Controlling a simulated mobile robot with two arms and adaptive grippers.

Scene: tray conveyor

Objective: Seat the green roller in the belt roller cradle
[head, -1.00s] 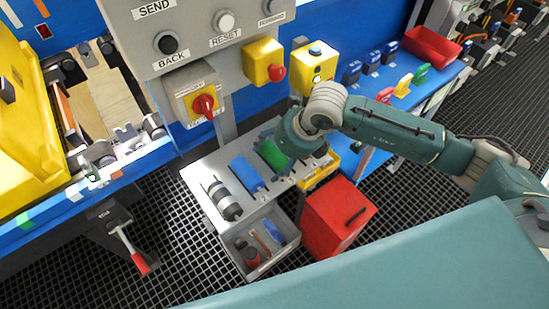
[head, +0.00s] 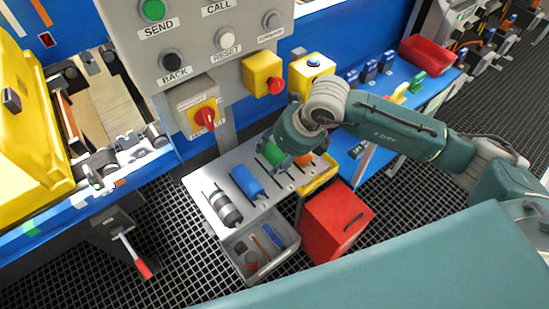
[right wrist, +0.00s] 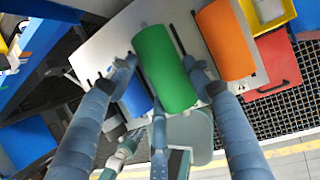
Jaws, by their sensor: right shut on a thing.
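The green roller (head: 272,153) shows in the head view beside my right gripper (head: 290,155), which partly hides it. In the right wrist view the fingers of my right gripper (right wrist: 165,85) are shut around the green roller (right wrist: 163,68), and its metal axle end sticks out at the top. It appears to be over the grey roller rack (head: 200,182); the exact gap beneath it cannot be told. Roller brackets (head: 125,152) at the conveyor end are far left of the gripper; which part is the cradle is unclear. My left gripper is not in view.
A blue roller (head: 246,182), a dark banded roller (head: 222,205) and an orange roller (right wrist: 224,40) lie on the rack. A grey bin (head: 262,243) and red box (head: 337,220) stand in front. The control panel (head: 200,45) and red rotary switch (head: 205,117) rise behind.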

